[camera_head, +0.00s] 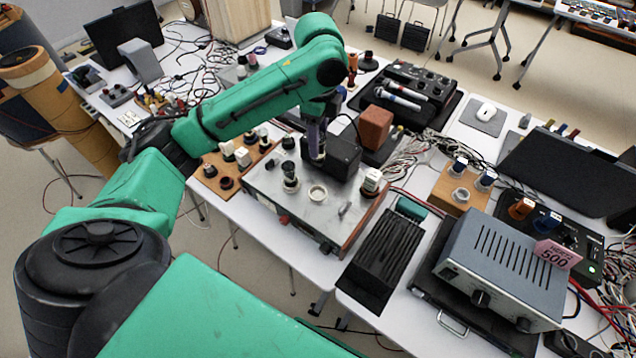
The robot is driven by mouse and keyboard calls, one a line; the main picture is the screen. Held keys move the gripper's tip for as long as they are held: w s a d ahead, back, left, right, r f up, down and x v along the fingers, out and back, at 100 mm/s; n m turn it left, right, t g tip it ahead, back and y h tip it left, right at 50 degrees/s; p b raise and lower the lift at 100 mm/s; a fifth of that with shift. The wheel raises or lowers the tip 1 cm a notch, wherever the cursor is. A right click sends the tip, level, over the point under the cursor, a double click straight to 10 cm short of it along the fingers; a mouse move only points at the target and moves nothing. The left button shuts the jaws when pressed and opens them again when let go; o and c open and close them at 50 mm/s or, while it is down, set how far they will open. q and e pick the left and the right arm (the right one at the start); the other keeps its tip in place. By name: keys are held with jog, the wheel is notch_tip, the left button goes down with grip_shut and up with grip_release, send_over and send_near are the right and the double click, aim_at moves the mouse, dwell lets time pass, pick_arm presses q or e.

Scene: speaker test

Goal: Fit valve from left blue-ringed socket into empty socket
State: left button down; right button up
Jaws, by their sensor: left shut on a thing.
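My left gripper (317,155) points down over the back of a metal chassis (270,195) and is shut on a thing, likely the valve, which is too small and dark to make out. An empty pale ring socket (318,194) sits on the chassis top, in front of the gripper and apart from it. A dark valve (290,175) stands in a socket to its left, and a white-topped part (372,180) stands at the chassis's right end. I cannot make out a blue ring on the chassis; the arm hides part of it. My right gripper is not in view.
A wooden block (446,193) at right carries blue-and-white pieces. A wooden board (212,178) with several parts lies left. A grey amplifier (500,265) and a black ribbed unit (385,255) stand front right.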

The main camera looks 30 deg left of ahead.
pick_arm(q)
notch_tip(320, 180, down, 13)
jog(key=shift+f+p, duration=0.2)
jog(key=shift+p, duration=0.55)
jog(key=shift+f, duration=0.1)
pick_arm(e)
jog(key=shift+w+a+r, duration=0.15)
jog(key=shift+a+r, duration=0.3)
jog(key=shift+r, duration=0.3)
pick_arm(q)
jog(key=shift+f, duration=0.15)
jog(key=shift+f, duration=0.1)
jog(key=shift+c, duration=2)
grip_release()
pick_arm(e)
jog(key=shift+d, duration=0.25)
pick_arm(q)
notch_tip(320, 180, up, 13)
jog(key=shift+f+b, duration=0.2)
jog(key=shift+b, duration=0.8)
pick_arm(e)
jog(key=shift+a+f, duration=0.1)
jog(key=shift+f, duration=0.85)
